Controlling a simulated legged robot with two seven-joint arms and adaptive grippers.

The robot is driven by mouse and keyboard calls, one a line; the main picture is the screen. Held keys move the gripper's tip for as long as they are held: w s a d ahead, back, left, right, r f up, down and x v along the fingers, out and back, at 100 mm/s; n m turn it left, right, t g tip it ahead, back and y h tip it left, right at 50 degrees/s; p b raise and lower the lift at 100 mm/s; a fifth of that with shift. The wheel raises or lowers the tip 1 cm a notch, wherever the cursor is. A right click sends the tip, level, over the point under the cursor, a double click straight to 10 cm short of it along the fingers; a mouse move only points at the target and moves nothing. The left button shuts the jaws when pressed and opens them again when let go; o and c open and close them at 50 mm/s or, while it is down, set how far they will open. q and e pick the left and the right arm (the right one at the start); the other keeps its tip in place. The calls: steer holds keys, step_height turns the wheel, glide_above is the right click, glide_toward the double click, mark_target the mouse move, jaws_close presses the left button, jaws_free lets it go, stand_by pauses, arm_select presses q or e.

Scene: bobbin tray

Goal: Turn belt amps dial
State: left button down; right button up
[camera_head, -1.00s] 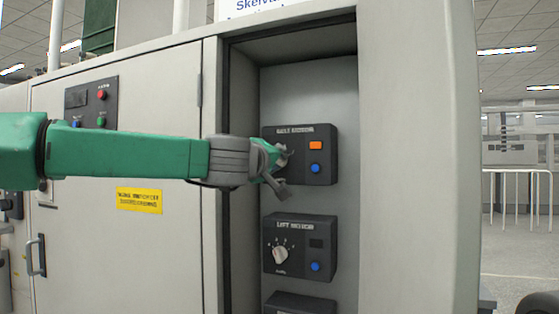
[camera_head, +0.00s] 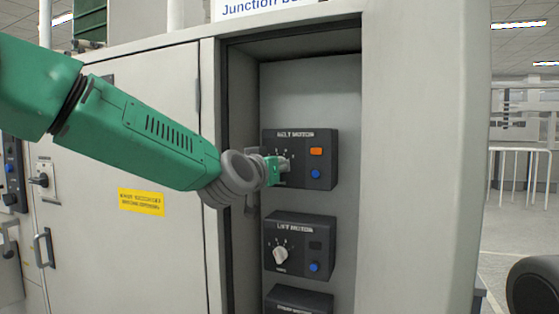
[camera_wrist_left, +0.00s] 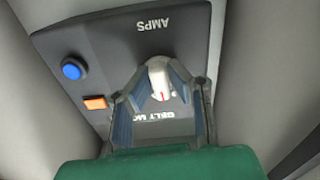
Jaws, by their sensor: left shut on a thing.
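The dark belt motor panel (camera_head: 325,180) is inside the cabinet recess. It carries an orange indicator (camera_head: 316,152) and a blue button (camera_head: 315,174). My left gripper (camera_head: 281,166) is at the left part of this panel and hides most of its dial. In the left wrist view the panel (camera_wrist_left: 112,55) appears upside down, with the word AMPS near its dial. That pale dial (camera_wrist_left: 158,72), with a red mark, sits between the fingers of my left gripper (camera_wrist_left: 160,88), which is shut on it. My right gripper is not in view.
The lift motor panel (camera_head: 325,245), with a white dial (camera_head: 280,255), is just below. Part of another dark panel (camera_head: 298,300) shows under it. The recess side wall and grey cabinet door (camera_head: 110,245) lie close to my left arm.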

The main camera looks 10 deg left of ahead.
arm_select(q)
steer(key=shift+r+m+p, duration=0.2)
steer(key=shift+m+p, duration=0.15)
steer(key=shift+m, duration=0.8)
steer(key=shift+r+m+p, duration=0.2)
steer(key=shift+m+p, duration=0.15)
steer(key=shift+m, duration=0.8)
steer(key=c, duration=1.5)
jaws_free()
steer(key=shift+s, duration=0.1)
steer(key=shift+c, duration=0.2)
steer(key=shift+s+f, duration=0.15)
steer(key=shift+f, duration=0.05)
steer(key=v, duration=1.2)
steer(key=shift+d+r, duration=0.1)
